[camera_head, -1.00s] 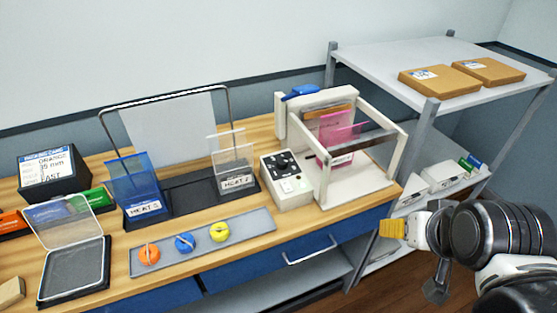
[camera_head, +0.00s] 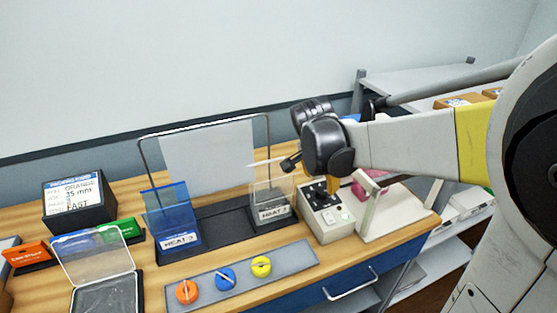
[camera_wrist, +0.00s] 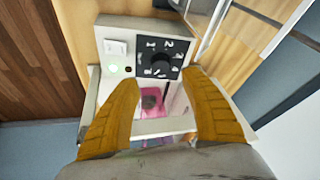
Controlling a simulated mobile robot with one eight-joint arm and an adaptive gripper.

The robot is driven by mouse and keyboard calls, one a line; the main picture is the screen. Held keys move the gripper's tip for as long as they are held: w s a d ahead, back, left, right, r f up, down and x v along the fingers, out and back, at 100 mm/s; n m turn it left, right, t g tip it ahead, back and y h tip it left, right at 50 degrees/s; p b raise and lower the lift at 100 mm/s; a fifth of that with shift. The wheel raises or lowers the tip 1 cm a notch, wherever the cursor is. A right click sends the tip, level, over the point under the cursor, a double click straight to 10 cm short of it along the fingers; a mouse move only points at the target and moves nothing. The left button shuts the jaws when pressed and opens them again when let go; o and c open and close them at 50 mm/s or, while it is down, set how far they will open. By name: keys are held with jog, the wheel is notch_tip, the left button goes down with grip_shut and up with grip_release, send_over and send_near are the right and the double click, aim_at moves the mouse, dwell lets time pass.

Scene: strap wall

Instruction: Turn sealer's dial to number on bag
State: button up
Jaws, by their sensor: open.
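The sealer (camera_head: 330,228) is a white machine on the bench. Its black dial (camera_wrist: 153,64) has white numbers around it, and its pointer setting is too small to read. It also shows in the head view, partly behind my gripper. My gripper (camera_wrist: 160,77) is open above the panel, its yellow fingers apart and empty on the sealer's bag side of the dial; contact cannot be told. A pink bag (camera_wrist: 152,101) is in the sealer, its number unreadable. A blue bag (camera_head: 172,210) and a clear bag (camera_head: 272,192) stand in labelled holders; the blue one's label appears to read HEAT 3.
A white switch (camera_wrist: 116,47) and green light sit beside the dial. The sealer's frame (camera_head: 367,205) rises close by. A grey strip (camera_head: 240,275) with orange, blue and yellow knobs lies in front. A wire stand (camera_head: 205,130) and shelf with brown parcels flank the sealer.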

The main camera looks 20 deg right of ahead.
aim_at(322, 190)
jog(key=b+x, duration=0.2)
jog(key=x, duration=0.5)
jog(key=shift+w+f, duration=0.1)
jog(key=shift+f, duration=0.05)
grip_shut()
